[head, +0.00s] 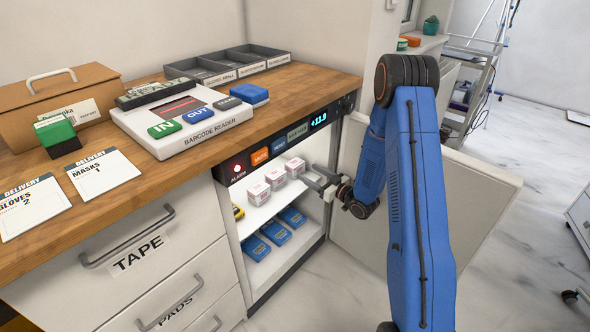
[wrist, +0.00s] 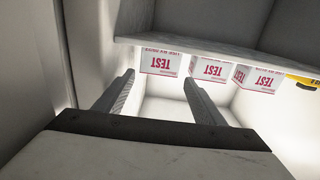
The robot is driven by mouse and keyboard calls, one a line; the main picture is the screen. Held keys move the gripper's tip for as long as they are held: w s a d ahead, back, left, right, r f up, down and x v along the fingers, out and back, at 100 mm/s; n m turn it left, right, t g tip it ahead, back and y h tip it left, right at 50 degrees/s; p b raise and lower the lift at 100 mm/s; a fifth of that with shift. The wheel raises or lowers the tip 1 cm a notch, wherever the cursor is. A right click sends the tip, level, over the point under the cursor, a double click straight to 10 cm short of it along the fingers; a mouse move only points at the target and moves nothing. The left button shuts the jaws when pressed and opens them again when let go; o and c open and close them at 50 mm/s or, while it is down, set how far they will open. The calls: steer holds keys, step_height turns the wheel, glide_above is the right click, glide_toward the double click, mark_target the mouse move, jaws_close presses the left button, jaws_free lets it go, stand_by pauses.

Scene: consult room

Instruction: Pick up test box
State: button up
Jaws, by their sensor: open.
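Several white test boxes with pink lettering stand in a row on the upper shelf of the open fridge: a left one (head: 259,193), a middle one (head: 276,179) and a right one (head: 295,167). My gripper (head: 319,178) is open and empty at the fridge opening, just right of the right box. The wrist view is upside down. There, a test box (wrist: 161,63) shows beyond and between the fingertips of my gripper (wrist: 158,78), apart from them.
The fridge shelf (wrist: 215,56) edge runs close to the boxes. A yellow item (head: 238,211) stands at the row's left end. Blue boxes (head: 274,233) lie on the lower level. The open fridge door (head: 440,205) is right, behind my arm. The counter (head: 313,78) is above.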

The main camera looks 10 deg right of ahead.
mark_target(300, 167)
steer(key=shift+x, duration=2.7)
steer(key=shift+d+f, duration=0.1)
steer(key=shift+f, duration=0.05)
steer(key=c, duration=0.7)
